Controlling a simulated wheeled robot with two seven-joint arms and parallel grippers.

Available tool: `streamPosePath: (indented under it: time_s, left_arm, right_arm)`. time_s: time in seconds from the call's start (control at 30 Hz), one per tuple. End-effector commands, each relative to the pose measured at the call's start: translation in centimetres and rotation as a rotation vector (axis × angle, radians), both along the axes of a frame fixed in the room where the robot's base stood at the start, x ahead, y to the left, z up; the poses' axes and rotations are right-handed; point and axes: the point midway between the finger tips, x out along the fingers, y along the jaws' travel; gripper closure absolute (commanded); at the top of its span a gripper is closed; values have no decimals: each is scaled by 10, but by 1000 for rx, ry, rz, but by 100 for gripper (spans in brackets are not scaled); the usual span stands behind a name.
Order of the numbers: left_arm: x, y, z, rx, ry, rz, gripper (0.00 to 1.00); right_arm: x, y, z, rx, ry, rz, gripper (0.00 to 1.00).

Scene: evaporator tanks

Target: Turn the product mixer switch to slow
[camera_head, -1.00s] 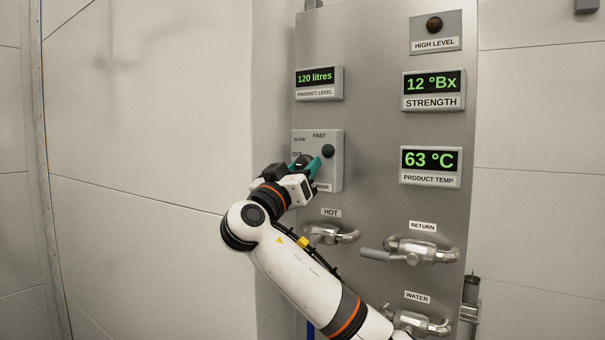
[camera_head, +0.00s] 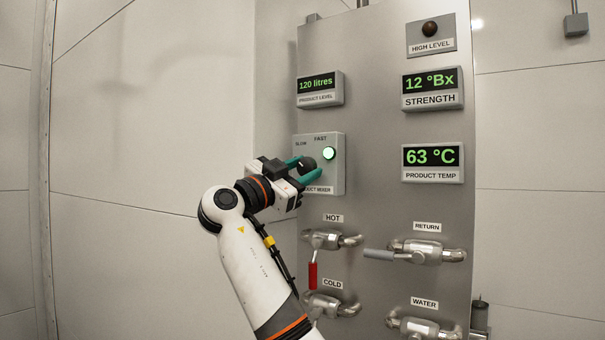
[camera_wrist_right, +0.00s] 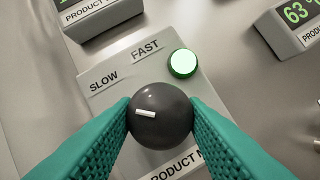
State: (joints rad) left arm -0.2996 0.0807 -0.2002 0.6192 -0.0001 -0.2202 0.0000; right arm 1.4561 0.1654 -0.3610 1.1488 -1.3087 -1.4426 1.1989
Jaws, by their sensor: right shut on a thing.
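The product mixer switch is a dark round knob (camera_head: 308,165) on a grey box (camera_head: 336,170) with a lit green lamp (camera_head: 329,153). My right gripper (camera_head: 304,170) is shut on the knob, one teal finger on each side. In the right wrist view the knob (camera_wrist_right: 160,125) sits between the fingertips of my right gripper (camera_wrist_right: 161,118). Its white mark (camera_wrist_right: 145,114) points left, on the side of the SLOW label (camera_wrist_right: 103,79) and away from FAST (camera_wrist_right: 145,49). The OFF label is not visible. My left gripper is not in view.
The steel panel (camera_head: 375,120) carries displays for product level (camera_head: 319,88), strength (camera_head: 432,88) and product temperature (camera_head: 432,162). Below are the hot valve (camera_head: 330,240) with a red handle (camera_head: 313,275), the return valve (camera_head: 425,252) and others. The pale wall at left is clear.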

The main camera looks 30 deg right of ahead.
Motion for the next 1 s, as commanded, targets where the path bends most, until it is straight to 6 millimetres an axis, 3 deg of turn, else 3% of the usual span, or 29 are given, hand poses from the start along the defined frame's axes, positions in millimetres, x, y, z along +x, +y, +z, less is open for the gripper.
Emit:
streamPosePath:
  time_s: [0.63,0.67,0.77,1.0]
  left_arm:
    - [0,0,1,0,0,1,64]
    - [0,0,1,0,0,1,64]
    - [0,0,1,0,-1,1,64]
    - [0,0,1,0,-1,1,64]
  right_arm:
    - [0,0,0,26,-56,1,85]
    - [0,0,0,26,-56,1,60]
    - [0,0,0,25,-56,1,44]
    - [0,0,0,24,-56,1,41]
